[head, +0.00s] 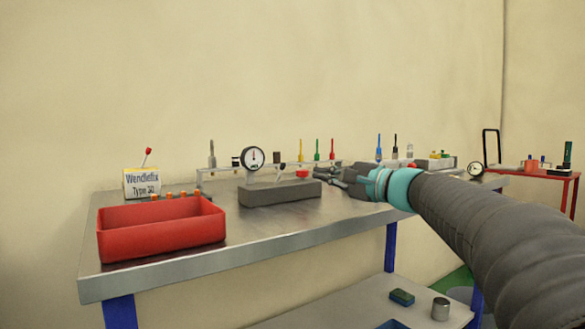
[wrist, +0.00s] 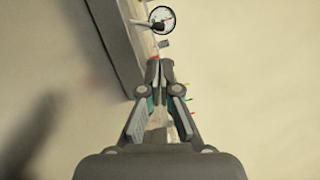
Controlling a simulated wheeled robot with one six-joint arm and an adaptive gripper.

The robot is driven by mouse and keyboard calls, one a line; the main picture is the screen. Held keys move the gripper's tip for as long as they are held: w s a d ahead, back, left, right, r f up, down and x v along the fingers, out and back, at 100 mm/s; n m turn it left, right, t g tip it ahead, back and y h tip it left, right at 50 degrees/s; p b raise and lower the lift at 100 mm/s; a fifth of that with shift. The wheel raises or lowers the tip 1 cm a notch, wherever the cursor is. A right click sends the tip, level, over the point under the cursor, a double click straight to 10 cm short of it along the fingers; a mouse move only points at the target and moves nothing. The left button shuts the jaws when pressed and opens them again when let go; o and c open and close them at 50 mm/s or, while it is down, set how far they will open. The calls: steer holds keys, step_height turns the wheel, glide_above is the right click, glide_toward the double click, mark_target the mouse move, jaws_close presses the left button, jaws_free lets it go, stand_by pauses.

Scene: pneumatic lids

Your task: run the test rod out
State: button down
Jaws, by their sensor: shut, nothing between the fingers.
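A dark grey block (head: 280,192) lies on the metal bench (head: 250,235) in the head view. A round dial gauge (head: 254,158) shows above it, and a red knob (head: 302,173) sits at its right part. My gripper (head: 328,173) is at the block's right end, close to the red knob; I cannot tell whether they touch. In the wrist view my gripper (wrist: 158,68) has its fingertips together with nothing between them. There the gauge (wrist: 162,19) and a long grey edge (wrist: 112,35) show ahead of the fingertips. I cannot make out a test rod for certain.
A red open bin (head: 160,237) stands at the bench's front left. Behind it are a "Wendlefix Type 30" sign (head: 142,183) and a red-topped lever (head: 147,156). A rack of coloured tools (head: 317,150) runs along the back. A red table (head: 540,173) stands at right.

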mark_target(294, 182)
steer(key=shift+d, duration=0.3)
steer(key=p+x, duration=0.1)
steer(key=x, duration=0.9)
steer(key=shift+w, duration=0.1)
steer(key=shift+d, duration=0.15)
